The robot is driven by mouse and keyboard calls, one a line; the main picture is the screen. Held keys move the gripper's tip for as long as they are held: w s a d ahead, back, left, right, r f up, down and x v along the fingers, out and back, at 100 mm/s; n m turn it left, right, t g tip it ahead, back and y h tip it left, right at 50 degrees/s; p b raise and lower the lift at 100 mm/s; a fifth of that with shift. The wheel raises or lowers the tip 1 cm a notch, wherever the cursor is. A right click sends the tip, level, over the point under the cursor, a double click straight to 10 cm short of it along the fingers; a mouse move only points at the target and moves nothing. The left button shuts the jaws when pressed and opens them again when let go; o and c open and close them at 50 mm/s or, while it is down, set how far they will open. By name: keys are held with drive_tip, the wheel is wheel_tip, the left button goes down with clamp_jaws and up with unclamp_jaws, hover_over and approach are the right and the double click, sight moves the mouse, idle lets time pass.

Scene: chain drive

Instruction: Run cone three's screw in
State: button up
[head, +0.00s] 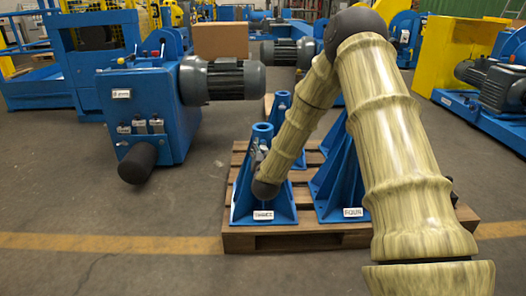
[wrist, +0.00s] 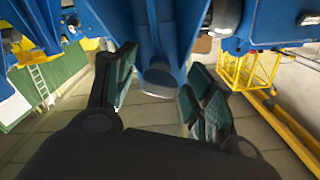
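Cone three is a blue ribbed stand (head: 244,205) with a label reading THREE, upright at the front left of the pallet in the head view. My wrist hangs in front of it and covers part of its middle. In the wrist view, my gripper (wrist: 160,95) is open, its two dark green-padded fingers apart. A blue part (wrist: 158,35) reaches down between the fingers, ending in a grey rounded tip (wrist: 158,78). I cannot tell whether this tip is the screw. No finger clearly touches it. In the head view my gripper's fingers are mostly hidden.
A wooden pallet (head: 285,240) carries the stands, including cone four (head: 330,190), labelled FOUR. A blue gearbox (head: 150,110) with a grey motor (head: 222,80) stands to the left. A yellow frame (head: 440,60) stands at right. The floor at front left is clear.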

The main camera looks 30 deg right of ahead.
drive_tip(key=c, duration=1)
drive_tip(key=shift+o, duration=0.2)
